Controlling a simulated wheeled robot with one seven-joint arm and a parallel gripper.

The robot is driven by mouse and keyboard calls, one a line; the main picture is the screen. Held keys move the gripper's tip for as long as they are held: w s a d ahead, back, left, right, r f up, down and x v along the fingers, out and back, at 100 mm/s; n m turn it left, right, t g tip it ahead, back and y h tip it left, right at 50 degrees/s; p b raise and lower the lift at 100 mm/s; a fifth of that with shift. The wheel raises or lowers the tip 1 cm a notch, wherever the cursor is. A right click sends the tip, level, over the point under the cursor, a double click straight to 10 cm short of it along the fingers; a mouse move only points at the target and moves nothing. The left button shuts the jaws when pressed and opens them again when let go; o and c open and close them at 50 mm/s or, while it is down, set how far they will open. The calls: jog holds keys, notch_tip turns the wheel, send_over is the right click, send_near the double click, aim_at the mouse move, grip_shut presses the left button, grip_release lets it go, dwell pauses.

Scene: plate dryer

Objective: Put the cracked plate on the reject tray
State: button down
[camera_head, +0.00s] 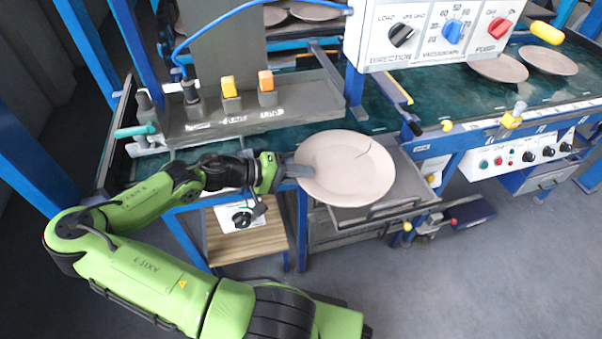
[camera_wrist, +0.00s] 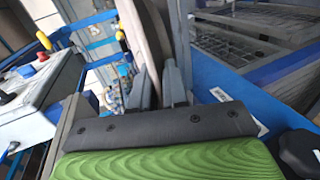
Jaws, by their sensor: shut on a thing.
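The cracked plate (camera_head: 350,175) is a round, pale pinkish plate with a dark crack line near its upper right rim. My gripper (camera_head: 300,171) is shut on its left edge and holds it out over a grey metal tray (camera_head: 405,190). The plate hides much of this tray, and I cannot tell whether they touch. I cannot tell whether this is the reject tray. In the wrist view the plate (camera_wrist: 146,40) stands edge-on between the two grey fingers of my gripper (camera_wrist: 158,85).
Two more plates (camera_head: 498,68) (camera_head: 549,60) lie on the green conveyor bed (camera_head: 440,95) at right. A control box (camera_head: 430,35) hangs above. A shelf with yellow and orange switches (camera_head: 229,87) is behind my gripper. A wooden board (camera_head: 243,238) is below. Blue frame posts (camera_head: 302,230) stand close by.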

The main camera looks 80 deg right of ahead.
jog(key=shift+f, duration=0.3)
jog(key=c, duration=1.1)
grip_release()
jog(key=shift+r, duration=0.25)
jog(key=shift+p+v, duration=1.6)
jog(key=shift+v, duration=4.45)
